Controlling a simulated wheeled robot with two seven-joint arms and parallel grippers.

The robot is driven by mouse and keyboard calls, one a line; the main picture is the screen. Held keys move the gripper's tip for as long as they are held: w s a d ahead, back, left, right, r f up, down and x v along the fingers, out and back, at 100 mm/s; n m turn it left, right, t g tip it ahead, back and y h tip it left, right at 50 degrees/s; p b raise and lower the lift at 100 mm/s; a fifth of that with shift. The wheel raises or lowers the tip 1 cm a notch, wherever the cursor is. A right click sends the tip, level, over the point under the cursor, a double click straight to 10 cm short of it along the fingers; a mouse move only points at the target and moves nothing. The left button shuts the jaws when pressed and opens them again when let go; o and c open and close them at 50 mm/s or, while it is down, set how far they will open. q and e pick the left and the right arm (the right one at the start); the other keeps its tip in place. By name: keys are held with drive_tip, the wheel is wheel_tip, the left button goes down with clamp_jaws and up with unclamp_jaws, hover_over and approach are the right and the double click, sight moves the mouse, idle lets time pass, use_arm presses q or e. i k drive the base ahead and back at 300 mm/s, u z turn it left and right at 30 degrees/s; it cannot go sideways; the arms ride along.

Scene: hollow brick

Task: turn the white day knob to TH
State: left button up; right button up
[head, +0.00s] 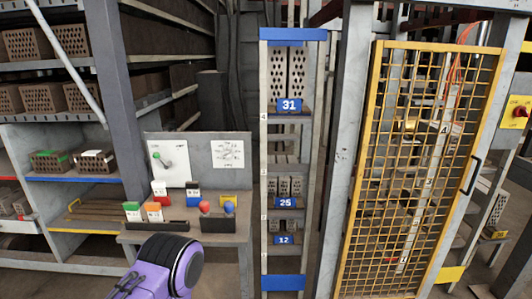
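A white square plate (228,153) with small dark marks around its middle is on the grey back panel of a small desk, left of centre. It may bear the white day knob; the knob's shape, its letters and its setting are too small to read. A purple and black part of my arm rises at the bottom, in front of the desk. Neither gripper's fingers show.
The desk (215,228) holds coloured cards and a dark box with red and blue round things. A narrow brick rack (292,35) and a yellow mesh door (378,170) stand to the right. A red knob (519,112) is on a yellow plate at far right. Shelves with bricks fill the left.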

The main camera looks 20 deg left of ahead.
sight(227, 154)
drive_tip(key=u, duration=0.1)
drive_tip(key=i, duration=0.85)
drive_tip(key=u, duration=0.45)
